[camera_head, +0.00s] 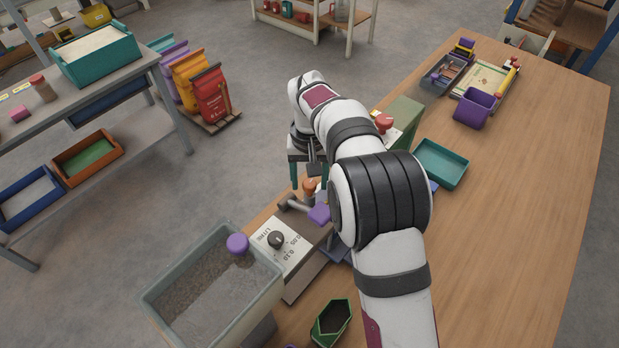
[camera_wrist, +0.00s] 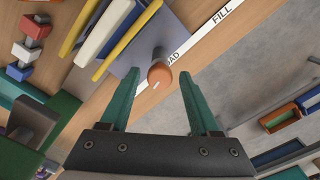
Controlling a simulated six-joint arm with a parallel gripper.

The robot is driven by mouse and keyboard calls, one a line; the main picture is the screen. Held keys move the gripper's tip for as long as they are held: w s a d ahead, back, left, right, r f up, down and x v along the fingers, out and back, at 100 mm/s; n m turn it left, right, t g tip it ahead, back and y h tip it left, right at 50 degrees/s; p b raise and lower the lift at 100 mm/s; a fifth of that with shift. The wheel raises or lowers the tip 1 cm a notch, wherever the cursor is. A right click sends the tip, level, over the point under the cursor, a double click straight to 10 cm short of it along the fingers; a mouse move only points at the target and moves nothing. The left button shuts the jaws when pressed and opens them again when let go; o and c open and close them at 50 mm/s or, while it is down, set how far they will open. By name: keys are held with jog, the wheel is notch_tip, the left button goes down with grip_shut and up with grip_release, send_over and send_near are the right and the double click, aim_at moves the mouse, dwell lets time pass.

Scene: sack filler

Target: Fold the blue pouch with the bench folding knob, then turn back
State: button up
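My gripper (camera_head: 307,176) points down over the near-left edge of the bench, with its teal fingers spread apart. In the wrist view my gripper (camera_wrist: 159,76) is open and empty. The orange-brown folding knob (camera_wrist: 160,76) shows beyond and between the fingertips, with no visible grip on it. The knob also shows in the head view (camera_head: 309,186), just below the gripper. A white and blue piece (camera_wrist: 104,30) lies between yellow bars beside the knob in the wrist view; it may be the blue pouch, but I cannot tell. My arm hides much of this spot in the head view.
A grey bin (camera_head: 165,307) with a purple knob and a dial box (camera_head: 290,262) stand near the bench's left edge. A green open pouch (camera_head: 347,312) stands in front. A teal tray (camera_head: 463,174) and purple bin (camera_head: 478,107) sit farther right. The bench's right side is clear.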

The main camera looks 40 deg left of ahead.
aim_at(309, 184)
notch_tip(309, 184, up, 16)
jog(key=shift+f, duration=0.1)
dwell(0.5)
